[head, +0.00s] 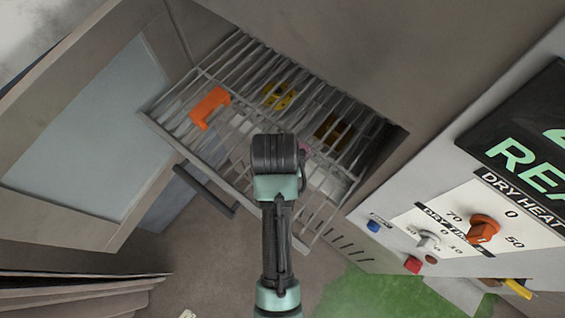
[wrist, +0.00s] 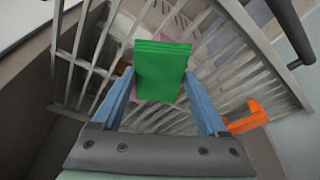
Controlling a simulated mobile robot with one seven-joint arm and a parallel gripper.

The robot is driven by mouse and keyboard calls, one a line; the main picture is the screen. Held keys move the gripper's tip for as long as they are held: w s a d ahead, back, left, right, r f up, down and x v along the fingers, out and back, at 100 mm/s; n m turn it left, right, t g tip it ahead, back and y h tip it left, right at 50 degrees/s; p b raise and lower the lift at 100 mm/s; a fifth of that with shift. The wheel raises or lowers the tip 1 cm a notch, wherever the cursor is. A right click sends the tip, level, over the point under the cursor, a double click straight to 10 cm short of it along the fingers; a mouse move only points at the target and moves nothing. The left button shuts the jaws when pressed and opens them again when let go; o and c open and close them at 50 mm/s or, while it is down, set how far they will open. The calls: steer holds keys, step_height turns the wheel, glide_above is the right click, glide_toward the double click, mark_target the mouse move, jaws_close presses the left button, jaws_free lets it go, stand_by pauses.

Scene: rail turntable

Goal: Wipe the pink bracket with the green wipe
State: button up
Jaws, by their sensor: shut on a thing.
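My gripper (wrist: 160,84) is shut on the green wipe (wrist: 163,62), a folded green block between its two blue fingers in the wrist view. A little of the pink bracket (wrist: 142,95) shows behind and below the wipe, at the wire rack. In the head view only a small pink patch of the bracket (head: 304,147) shows beside my arm's end, which hides the rest of it, the wipe and the fingers. The wipe is above the bracket; I cannot tell whether they touch.
The wire rack (head: 158,126) sticks out of a cabinet opening. An orange bracket (head: 209,107) is at its left, with a yellow piece (head: 279,96) and a brown piece (head: 334,131) farther in. An open door (head: 85,130) stands left; a control panel (head: 440,228) is right.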

steer(key=shift+w+d+f, duration=0.1)
steer(key=shift+w+d, duration=0.55)
steer(key=shift+w, duration=0.25)
steer(key=shift+w+d+f, duration=0.1)
steer(key=shift+w+d, duration=0.55)
steer(key=shift+w, duration=0.25)
steer(key=shift+s+a+r, duration=0.1)
steer(key=shift+s+a, duration=0.35)
steer(key=shift+s, duration=0.25)
steer(key=shift+s+a+f, duration=0.1)
steer(key=shift+s+a, duration=0.4)
steer(key=shift+s, duration=0.25)
steer(key=shift+s+a+r, duration=0.1)
steer(key=shift+s+a, duration=0.35)
steer(key=shift+s, duration=0.25)
steer(key=shift+w+d+r, duration=0.1)
steer(key=shift+w+d, duration=0.35)
steer(key=shift+w, duration=0.25)
steer(key=shift+w+d, duration=0.45)
steer(key=shift+w, duration=0.3)
steer(key=shift+w+d+r, duration=0.1)
steer(key=shift+w+d, duration=0.35)
steer(key=shift+w, duration=0.25)
steer(key=shift+s+a+f, duration=0.1)
steer(key=shift+s+a, duration=0.6)
steer(key=shift+s, duration=0.35)
steer(key=shift+s+a, duration=0.7)
steer(key=shift+s, duration=0.3)
steer(key=shift+r, duration=4)
